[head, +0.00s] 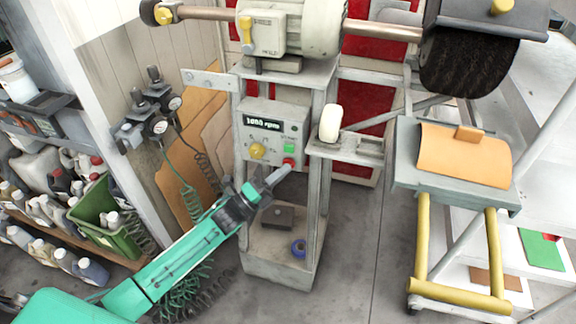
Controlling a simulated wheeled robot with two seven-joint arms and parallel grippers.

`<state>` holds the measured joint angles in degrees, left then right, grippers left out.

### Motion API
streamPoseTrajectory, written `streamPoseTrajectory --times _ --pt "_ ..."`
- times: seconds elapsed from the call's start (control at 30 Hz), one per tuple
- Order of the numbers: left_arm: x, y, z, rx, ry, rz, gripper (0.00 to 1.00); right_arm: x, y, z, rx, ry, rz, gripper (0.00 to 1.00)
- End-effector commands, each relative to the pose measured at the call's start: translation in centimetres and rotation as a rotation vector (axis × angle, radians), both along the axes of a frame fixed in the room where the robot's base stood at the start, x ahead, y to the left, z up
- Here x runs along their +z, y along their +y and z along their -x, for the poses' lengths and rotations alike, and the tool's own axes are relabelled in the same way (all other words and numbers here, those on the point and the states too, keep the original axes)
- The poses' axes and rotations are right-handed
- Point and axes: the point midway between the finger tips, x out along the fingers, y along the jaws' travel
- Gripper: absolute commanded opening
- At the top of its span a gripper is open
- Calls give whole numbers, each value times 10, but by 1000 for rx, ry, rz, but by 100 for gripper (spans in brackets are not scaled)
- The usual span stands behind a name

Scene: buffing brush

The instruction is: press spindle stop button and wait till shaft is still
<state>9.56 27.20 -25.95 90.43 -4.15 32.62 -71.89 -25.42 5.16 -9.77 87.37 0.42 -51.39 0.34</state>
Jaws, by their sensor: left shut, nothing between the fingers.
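The control box (270,133) sits on the grey machine stand, with a lit display (263,121), a yellow knob (257,151), a green button (289,147) and a red button (289,162). My left gripper (284,170) is shut and empty, its fingertips at the lower edge of the red button. I cannot tell whether they touch it. The motor (291,27) above carries the shaft (383,30), with the dark brush (467,66) at its right end. One frame does not show whether the shaft turns. My right gripper is out of view.
A small shelf (351,150) right of the box holds a white block (331,124). A yellow-legged cart (404,180) with an orange sheet (463,160) stands at right. Coiled hoses hang at left, near my arm. Grey floor (355,235) is clear between stand and cart.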

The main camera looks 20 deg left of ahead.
Motion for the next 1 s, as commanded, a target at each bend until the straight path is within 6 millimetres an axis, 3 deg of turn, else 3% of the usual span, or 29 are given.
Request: streamPoseTrajectory --times 1.0 --pt "0 0 18 0 0 0 0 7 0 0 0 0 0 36"
